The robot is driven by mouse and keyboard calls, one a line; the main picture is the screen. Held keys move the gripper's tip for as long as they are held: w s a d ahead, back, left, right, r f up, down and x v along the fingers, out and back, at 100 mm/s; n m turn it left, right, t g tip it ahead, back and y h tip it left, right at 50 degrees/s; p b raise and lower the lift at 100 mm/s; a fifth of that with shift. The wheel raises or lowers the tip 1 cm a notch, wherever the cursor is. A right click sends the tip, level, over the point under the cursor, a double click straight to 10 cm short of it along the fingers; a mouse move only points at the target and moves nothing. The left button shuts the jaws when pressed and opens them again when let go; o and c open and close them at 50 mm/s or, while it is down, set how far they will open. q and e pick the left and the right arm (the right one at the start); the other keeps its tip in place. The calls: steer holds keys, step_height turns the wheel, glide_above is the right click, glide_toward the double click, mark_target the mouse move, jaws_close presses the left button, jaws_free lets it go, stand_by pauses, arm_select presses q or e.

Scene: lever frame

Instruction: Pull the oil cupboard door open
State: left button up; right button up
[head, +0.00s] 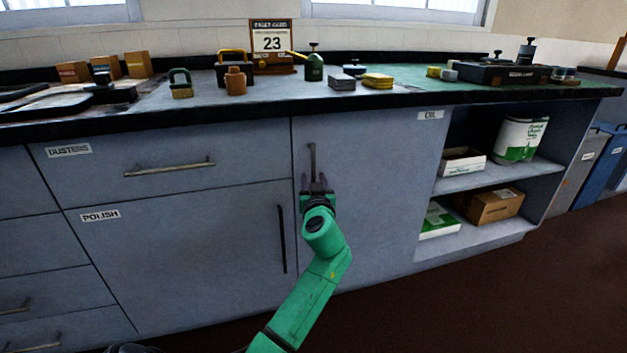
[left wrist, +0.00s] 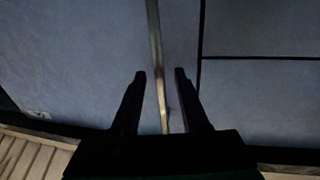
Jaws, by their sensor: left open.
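The oil cupboard door (head: 375,190) is a blue-grey panel, flush with the front, with an OIL label (head: 430,115) at its top right. Its dark upright bar handle (head: 312,155) is near the door's left edge. My left gripper (head: 317,183) is open at the lower part of this handle. In the left wrist view the handle (left wrist: 155,45) runs between the two open fingers of the gripper (left wrist: 160,74), with a gap on each side. The door panel (left wrist: 70,60) fills the left of that view. The handle's lower end is hidden in the head view by my gripper.
Left of the door are a DUSTERS drawer (head: 170,140) and a POLISH door (head: 180,245). Open shelves (head: 500,180) with boxes and a tin stand to the right. The worktop (head: 220,100) above holds several small items. The dark floor (head: 480,310) in front is clear.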

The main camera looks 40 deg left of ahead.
arm_select(q)
steer(key=shift+w+a, duration=0.4)
jaws_close()
stand_by(1.2)
